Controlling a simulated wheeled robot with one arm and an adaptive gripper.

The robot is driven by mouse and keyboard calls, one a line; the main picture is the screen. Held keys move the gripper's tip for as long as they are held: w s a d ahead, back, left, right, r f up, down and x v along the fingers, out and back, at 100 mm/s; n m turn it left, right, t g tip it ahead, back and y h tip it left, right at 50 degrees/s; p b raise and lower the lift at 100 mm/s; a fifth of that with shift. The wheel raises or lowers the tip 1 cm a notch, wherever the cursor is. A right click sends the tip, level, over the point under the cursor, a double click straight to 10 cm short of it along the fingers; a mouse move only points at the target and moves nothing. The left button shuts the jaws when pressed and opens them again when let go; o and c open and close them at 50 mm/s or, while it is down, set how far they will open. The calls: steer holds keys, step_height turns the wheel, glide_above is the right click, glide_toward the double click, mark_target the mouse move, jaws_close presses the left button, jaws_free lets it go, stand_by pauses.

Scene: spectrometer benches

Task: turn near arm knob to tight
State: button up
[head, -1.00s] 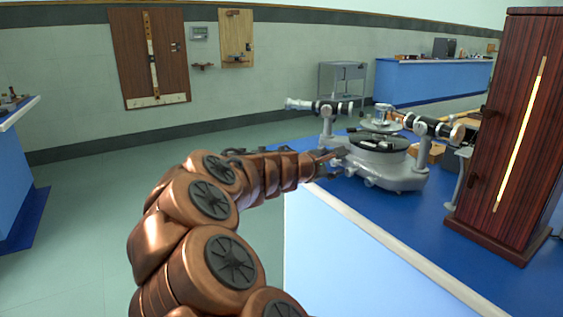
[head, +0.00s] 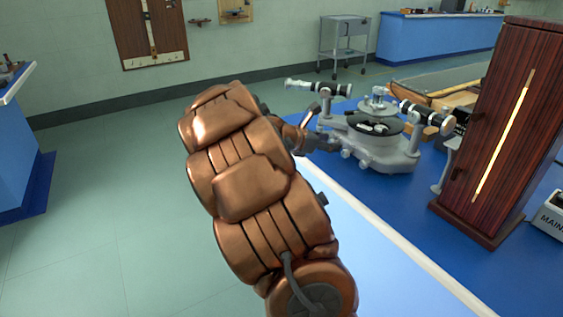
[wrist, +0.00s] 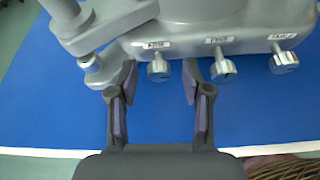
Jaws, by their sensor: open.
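The grey spectrometer (head: 385,155) stands on the blue bench top, with a dark round table and two raised tubes. In the wrist view its base edge (wrist: 190,48) carries three small silver knobs in a row: a left one (wrist: 159,72), a middle one (wrist: 222,72) and a right one (wrist: 284,63). Each has a white label above it, too small to read surely. My gripper (wrist: 158,72) is open, one finger on each side of the left knob; I cannot tell whether either finger touches it. In the head view my arm partly hides the gripper beside the base.
A tall dark wooden cabinet with a lit slit (head: 500,130) stands right of the spectrometer. A grey post and foot (wrist: 85,45) rise close by my left finger. The bench's pale front edge (head: 390,237) runs below. Blue bench top beneath the knobs is clear.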

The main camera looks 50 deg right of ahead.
steer(key=n+p, duration=0.1)
steer(key=n+g, duration=0.1)
steer(key=shift+w+n+g+y+p, duration=0.3)
steer(key=shift+p, duration=0.1)
steer(key=shift+w+a+r, duration=0.15)
steer(key=shift+a+r, duration=0.05)
steer(key=shift+a, duration=0.15)
steer(key=v, duration=0.7)
steer(key=s+a+r+m+y+p, duration=0.2)
steer(key=s+a+m+p, duration=0.1)
steer(key=a, duration=0.5)
steer(key=s+a+r+m+t+y+p, duration=0.1)
steer(key=s+a+r+m+y+p, duration=0.1)
steer(key=a, duration=0.6)
steer(key=s+a+r+m+y+p, duration=0.2)
steer(key=s+a+m+y+p, duration=0.1)
steer(key=s+a+m+p, duration=0.3)
steer(key=shift+s+a+r+t+p, duration=0.4)
steer(key=shift+s+a+p, duration=0.25)
steer(key=shift+s+a, duration=0.45)
steer(key=shift+s+d, duration=0.1)
